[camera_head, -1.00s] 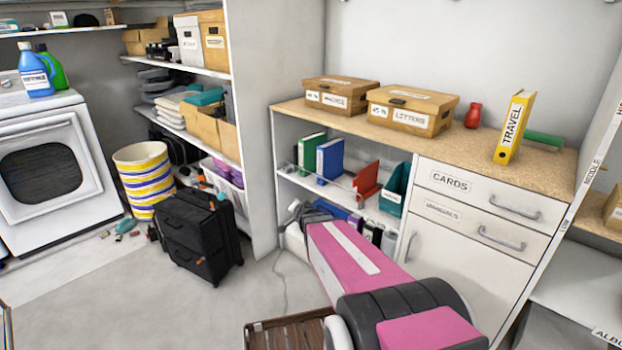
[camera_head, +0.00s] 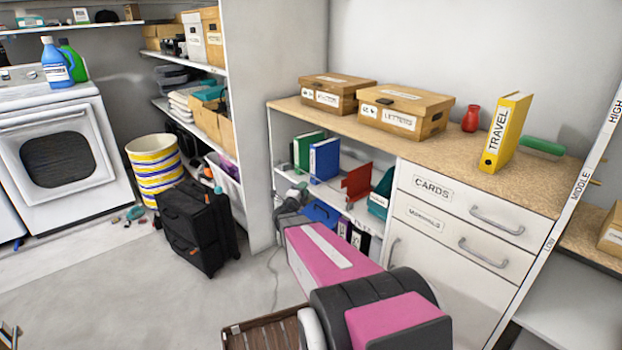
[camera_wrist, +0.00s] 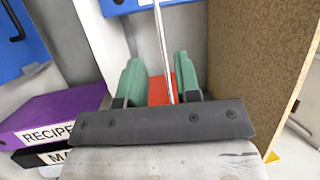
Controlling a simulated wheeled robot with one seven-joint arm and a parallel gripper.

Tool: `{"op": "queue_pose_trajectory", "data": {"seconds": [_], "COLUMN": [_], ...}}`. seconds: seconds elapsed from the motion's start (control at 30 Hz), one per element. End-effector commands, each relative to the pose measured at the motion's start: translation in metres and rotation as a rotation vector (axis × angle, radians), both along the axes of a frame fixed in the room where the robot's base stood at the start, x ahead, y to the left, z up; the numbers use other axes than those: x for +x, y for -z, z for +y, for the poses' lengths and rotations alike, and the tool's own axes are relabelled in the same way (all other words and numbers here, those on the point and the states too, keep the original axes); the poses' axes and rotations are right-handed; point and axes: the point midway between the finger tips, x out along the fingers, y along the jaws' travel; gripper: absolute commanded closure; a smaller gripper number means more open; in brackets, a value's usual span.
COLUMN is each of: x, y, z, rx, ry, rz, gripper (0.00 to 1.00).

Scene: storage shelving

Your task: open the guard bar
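The guard bar is a thin silver rod (camera_wrist: 159,40) in the wrist view, running from the top edge down between my fingers. My gripper (camera_wrist: 158,82) has two green fingers, spread apart with the rod between them. I cannot tell whether either finger touches it. A red object (camera_wrist: 158,89) shows behind the rod. In the head view my gripper (camera_head: 298,192) is at the left front of the open shelf below the wooden counter, and my pink arm hides part of the lower shelf.
Blue and green binders (camera_head: 324,160) and a red bookend (camera_head: 356,182) stand on the shelf. Drawers (camera_head: 462,213) are to its right. A black suitcase (camera_head: 197,228) stands left on the floor.

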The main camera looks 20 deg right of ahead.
Motion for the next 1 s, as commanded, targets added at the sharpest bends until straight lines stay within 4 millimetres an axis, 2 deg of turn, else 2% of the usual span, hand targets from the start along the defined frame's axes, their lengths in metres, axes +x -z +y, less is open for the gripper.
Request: {"op": "queue_pose_trajectory", "data": {"seconds": [0.2,0.4,0.6,0.93,0.97,1.0], "x": [0.029,0.049,0.059,0.060,0.060,0.060], "y": [-0.006,-0.012,-0.015,-0.016,-0.016,-0.016], "z": [-0.029,-0.051,-0.062,-0.064,-0.064,-0.064], "rx": [-0.002,-0.001,-0.001,-0.001,-0.001,-0.001], "ry": [0.000,-0.001,-0.003,-0.003,-0.003,-0.003], "rz": [0.001,0.002,0.003,0.003,0.003,0.003], "gripper": [0.69,0.69,0.69,0.69,0.76,0.89]}}
